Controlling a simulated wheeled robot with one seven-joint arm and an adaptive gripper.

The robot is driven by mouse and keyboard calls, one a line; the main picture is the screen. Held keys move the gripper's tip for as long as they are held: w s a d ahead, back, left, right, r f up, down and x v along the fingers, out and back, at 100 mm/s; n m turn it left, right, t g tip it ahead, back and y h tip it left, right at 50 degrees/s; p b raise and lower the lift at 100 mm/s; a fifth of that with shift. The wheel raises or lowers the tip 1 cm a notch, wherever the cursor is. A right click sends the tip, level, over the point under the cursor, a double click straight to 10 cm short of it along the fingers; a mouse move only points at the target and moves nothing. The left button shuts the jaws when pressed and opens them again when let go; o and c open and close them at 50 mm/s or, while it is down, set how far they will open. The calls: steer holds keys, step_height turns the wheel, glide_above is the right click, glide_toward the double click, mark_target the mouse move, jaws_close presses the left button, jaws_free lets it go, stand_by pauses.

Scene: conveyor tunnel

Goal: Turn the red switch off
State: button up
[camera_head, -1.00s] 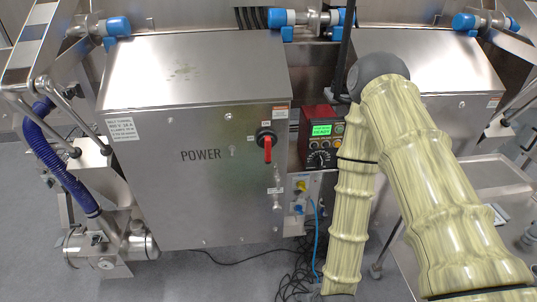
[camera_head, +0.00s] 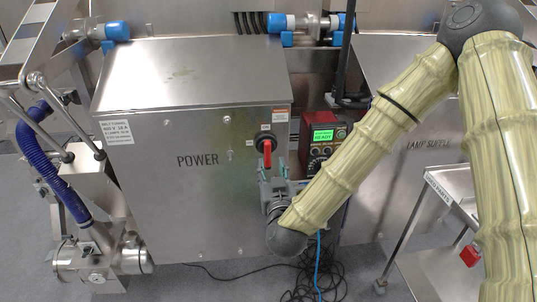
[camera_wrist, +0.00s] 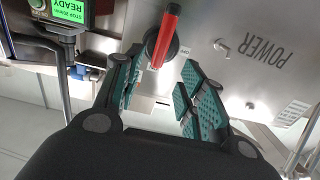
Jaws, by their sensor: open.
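The red switch (camera_head: 267,152) is a red handle on a dark round base, on the front of a steel cabinet (camera_head: 190,215) marked POWER. Its handle hangs straight down in the head view. My gripper (camera_head: 272,172) is open just below the switch, with its fingers pointing up toward it. In the wrist view the red handle (camera_wrist: 164,40) shows beyond and between the teal-padded fingertips (camera_wrist: 158,90). Nothing is held, and I cannot tell whether a finger touches the handle.
A red control box (camera_head: 322,138) with a green READY screen is right of the cabinet. A steel cart (camera_head: 425,270) stands at the right. Black cables and a blue hose (camera_head: 318,265) lie on the floor below.

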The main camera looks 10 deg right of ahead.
mark_target(268, 152)
steer(key=w+p, duration=0.1)
steer(key=w, duration=0.7)
steer(key=shift+w, duration=0.15)
jaws_close()
